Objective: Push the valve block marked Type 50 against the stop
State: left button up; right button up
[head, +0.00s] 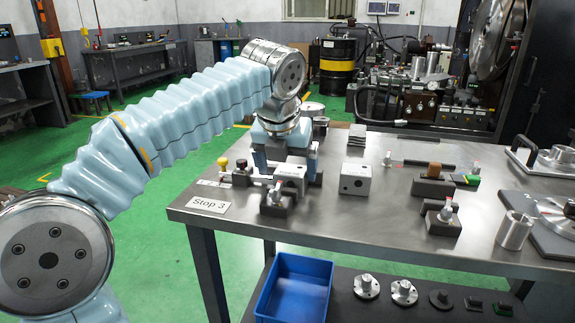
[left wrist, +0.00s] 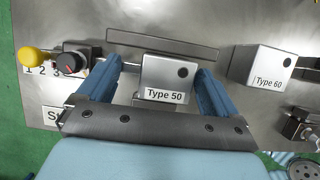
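The Type 50 valve block (left wrist: 160,72) is a light metal block with a dark round hole and a label in the left wrist view. It also shows in the head view (head: 290,173), partly behind a dark clamp. My left gripper (head: 286,166) is open, pointing down with its blue fingers on either side of this block. In the left wrist view a gap shows at the left finger; the right finger is close to the block, contact unclear. The stop (left wrist: 70,62), with a dark, red-marked knob, stands left of the left finger. My right gripper is out of view.
The Type 60 block (head: 355,179) stands to the right on the metal table (head: 325,225). A yellow knob (left wrist: 32,57) and the numbers 1 2 3 are at the left. A "Stop 3" label (head: 208,204) lies near the front edge. Clamps (head: 443,218) stand further right.

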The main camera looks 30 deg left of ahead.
pick_arm(q)
jog(key=p+v, duration=0.2)
jog(key=v, duration=1.1)
jog(key=shift+s+r+p, duration=0.2)
jog(key=shift+r+p, duration=0.1)
